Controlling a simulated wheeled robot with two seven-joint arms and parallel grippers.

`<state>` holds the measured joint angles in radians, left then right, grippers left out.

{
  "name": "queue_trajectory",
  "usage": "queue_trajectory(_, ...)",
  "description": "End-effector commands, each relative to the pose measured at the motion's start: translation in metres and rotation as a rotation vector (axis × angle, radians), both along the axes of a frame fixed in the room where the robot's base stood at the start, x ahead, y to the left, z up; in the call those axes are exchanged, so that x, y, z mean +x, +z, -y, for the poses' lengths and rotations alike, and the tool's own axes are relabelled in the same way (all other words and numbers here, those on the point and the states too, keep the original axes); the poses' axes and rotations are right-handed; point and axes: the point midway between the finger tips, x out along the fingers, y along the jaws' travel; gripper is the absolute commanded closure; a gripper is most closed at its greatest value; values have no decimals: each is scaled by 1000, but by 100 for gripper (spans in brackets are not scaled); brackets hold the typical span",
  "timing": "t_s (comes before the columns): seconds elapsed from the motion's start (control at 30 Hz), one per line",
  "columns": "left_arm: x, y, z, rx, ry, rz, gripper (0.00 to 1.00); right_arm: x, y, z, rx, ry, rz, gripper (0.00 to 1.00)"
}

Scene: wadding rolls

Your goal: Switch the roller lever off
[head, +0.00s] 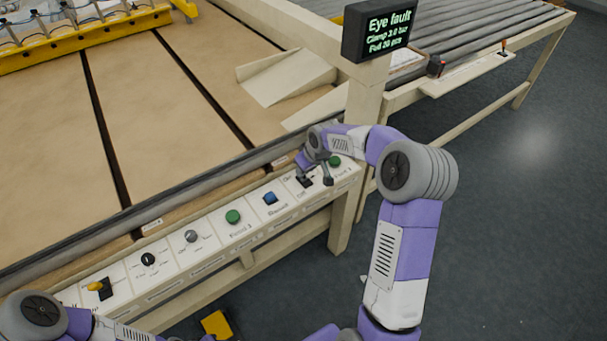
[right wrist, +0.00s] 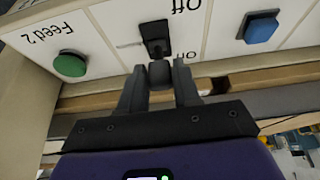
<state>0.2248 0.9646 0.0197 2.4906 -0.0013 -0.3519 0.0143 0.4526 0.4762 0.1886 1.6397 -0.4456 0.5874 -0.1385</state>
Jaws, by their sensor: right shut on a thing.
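A black lever (right wrist: 155,38) with a dark grey knob (right wrist: 160,74) stands on a white panel plate between a green button and a blue button. Labels beside it, upside down in the right wrist view, read Off and what looks like On. My right gripper (head: 315,183) is at this lever in the head view and partly covers it. In the right wrist view my right gripper (right wrist: 159,80) is shut on the knob, one finger on each side. I cannot tell the lever's exact tilt. My left arm shows at the lower left, but its gripper is out of view.
The panel also carries a green button (head: 233,216), a blue button (head: 269,198), knobs and a yellow-tipped lever (head: 101,289). A post with a screen (head: 377,28) reading "Eye fault" rises behind my right arm. A roller table (head: 470,50) stands at the right.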

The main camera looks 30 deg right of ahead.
Motion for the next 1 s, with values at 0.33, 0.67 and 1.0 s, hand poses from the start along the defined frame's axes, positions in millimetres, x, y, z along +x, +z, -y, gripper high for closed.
queue_trajectory(0.33,0,-43,0,0,0,0,57,-13,-6,2,15,-3,204,98)
queue_trajectory(0.67,0,-52,0,0,0,0,57,-16,-5,2,21,-1,271,98)
queue_trajectory(1.0,0,-51,0,0,0,0,57,-16,-4,1,22,-1,273,98)
